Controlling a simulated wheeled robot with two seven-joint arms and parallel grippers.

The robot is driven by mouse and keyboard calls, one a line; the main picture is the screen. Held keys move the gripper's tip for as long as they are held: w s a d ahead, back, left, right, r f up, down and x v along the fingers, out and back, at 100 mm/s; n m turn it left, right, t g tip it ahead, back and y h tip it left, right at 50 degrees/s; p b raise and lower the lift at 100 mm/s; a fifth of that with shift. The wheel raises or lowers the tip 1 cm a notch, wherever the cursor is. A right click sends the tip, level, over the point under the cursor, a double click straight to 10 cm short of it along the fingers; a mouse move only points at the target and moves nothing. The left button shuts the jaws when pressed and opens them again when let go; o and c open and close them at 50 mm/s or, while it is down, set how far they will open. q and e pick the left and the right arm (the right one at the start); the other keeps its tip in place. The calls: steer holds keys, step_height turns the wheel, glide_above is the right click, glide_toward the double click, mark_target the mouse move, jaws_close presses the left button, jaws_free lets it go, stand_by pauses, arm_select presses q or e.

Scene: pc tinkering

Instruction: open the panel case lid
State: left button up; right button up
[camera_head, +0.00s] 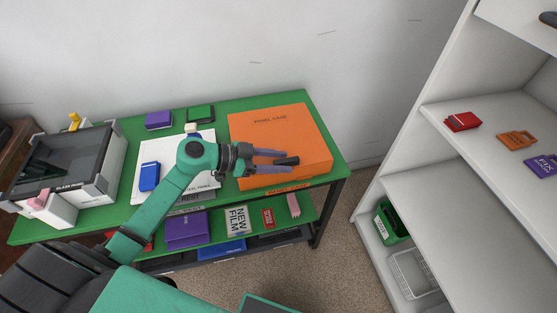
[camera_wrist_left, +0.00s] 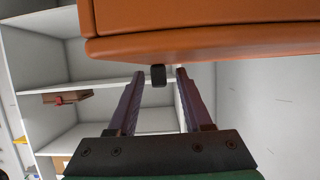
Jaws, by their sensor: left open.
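The orange panel case (camera_head: 290,122) lies on the green table top (camera_head: 225,105) at its right end, and its lid looks closed. My left gripper (camera_head: 279,160) reaches over the case's front part with its two purple fingers apart. In the left wrist view, the orange case edge (camera_wrist_left: 200,43) runs across the top, just above the fingertips. A small black block (camera_wrist_left: 158,75) stands between the open fingertips, apart from both fingers; it seems to be a handle or tab under the edge. My right gripper is not in view.
A grey-lidded box (camera_head: 68,165) stands at the table's left end. A white board (camera_head: 150,160) with a blue item (camera_head: 149,176) lies beside my left arm. Below, a shelf holds a purple box (camera_head: 186,230). White shelving (camera_head: 430,200) stands on the right, with carpet between.

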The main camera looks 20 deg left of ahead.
arm_select(q)
jaws_close()
stand_by(1.4)
